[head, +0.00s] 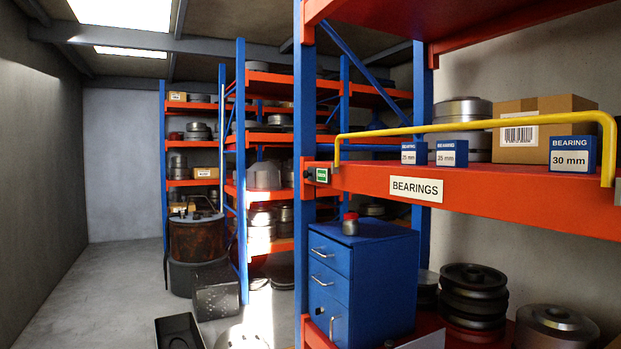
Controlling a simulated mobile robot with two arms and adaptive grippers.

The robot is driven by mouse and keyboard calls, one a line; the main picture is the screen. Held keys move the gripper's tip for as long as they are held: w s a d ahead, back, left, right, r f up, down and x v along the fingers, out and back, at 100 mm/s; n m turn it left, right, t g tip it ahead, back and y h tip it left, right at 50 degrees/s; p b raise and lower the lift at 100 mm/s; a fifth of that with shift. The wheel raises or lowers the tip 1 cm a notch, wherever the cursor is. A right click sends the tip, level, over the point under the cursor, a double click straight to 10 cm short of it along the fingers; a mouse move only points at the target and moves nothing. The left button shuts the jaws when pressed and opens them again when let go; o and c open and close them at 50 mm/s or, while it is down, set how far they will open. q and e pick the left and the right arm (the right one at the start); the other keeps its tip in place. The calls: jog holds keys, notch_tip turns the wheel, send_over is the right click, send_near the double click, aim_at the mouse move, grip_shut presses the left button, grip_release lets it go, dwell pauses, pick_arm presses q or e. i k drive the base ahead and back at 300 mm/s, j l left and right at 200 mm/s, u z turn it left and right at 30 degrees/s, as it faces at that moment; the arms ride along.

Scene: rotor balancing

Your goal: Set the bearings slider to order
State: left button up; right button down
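Neither of my grippers is in view.
A yellow rail (480,124) runs in front of the shelf. A blue drawer cabinet (372,285) with a small red-topped container (350,223) stands below. A rusty drum (195,240) and further racks stand behind. The grey floor (105,285) at left is clear.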

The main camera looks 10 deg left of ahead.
aim_at(309, 173)
jog(key=u, duration=0.4)
jog(key=i+j+u, duration=0.1)
jog(key=i+u, duration=0.25)
jog(key=i, duration=0.35)
jog(key=i+l+u, duration=0.1)
jog(key=i+u, duration=0.3)
jog(key=i, duration=0.25)
jog(key=i+l, duration=0.15)
jog(key=i, duration=0.35)
jog(key=i+l, duration=0.15)
jog(key=i, duration=0.4)
